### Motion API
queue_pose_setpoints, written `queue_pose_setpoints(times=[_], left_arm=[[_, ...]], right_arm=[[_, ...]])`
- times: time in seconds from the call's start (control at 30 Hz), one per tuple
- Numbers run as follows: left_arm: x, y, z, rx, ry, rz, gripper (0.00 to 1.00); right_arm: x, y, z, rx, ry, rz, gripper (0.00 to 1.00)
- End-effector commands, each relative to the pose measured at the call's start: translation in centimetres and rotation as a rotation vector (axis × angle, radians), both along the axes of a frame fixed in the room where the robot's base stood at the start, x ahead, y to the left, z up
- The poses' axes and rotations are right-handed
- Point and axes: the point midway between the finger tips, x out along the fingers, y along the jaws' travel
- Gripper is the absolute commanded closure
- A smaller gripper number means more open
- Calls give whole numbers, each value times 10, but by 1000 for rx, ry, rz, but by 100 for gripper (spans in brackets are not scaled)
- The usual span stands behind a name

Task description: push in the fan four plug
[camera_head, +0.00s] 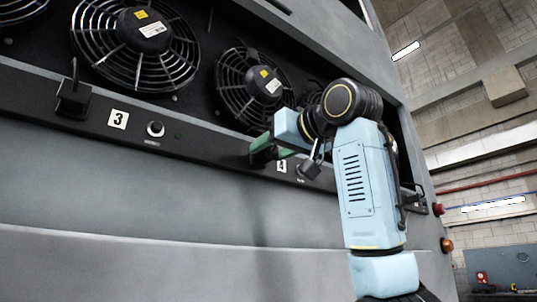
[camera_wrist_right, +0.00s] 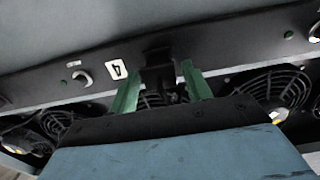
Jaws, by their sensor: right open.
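The fan four plug (camera_wrist_right: 158,72) is a dark block on the black rail, next to the white label 4 (camera_wrist_right: 117,70). In the right wrist view it stands between the two green fingers of my right gripper (camera_wrist_right: 160,78). The fingers are open, one on each side, with a gap visible beside the plug. In the head view my right gripper (camera_head: 271,148) reaches the rail beside label 4 (camera_head: 281,166), and the plug (camera_head: 262,157) shows only partly behind the fingers. How deep the plug sits in its socket cannot be told. My left gripper is not in view.
The black rail (camera_head: 200,142) runs along the grey coach side under several caged fans (camera_head: 137,45). Another black plug (camera_head: 73,96) with a cable stands by label 3 (camera_head: 118,119). A round knob (camera_head: 155,129) sits beside it. The panel below is clear.

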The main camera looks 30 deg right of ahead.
Motion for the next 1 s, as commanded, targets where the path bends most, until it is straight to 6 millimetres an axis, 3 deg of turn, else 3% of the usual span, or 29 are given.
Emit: queue_pose_setpoints(times=[0.3,0.5,0.7,1.0], left_arm=[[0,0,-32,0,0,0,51],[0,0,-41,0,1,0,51],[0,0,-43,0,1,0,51],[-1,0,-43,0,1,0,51]], right_arm=[[-71,-5,-3,0,-5,0,51],[-103,-8,-2,0,-2,1,51],[-115,-9,-1,0,1,1,51],[-116,-9,-1,0,2,1,51]])
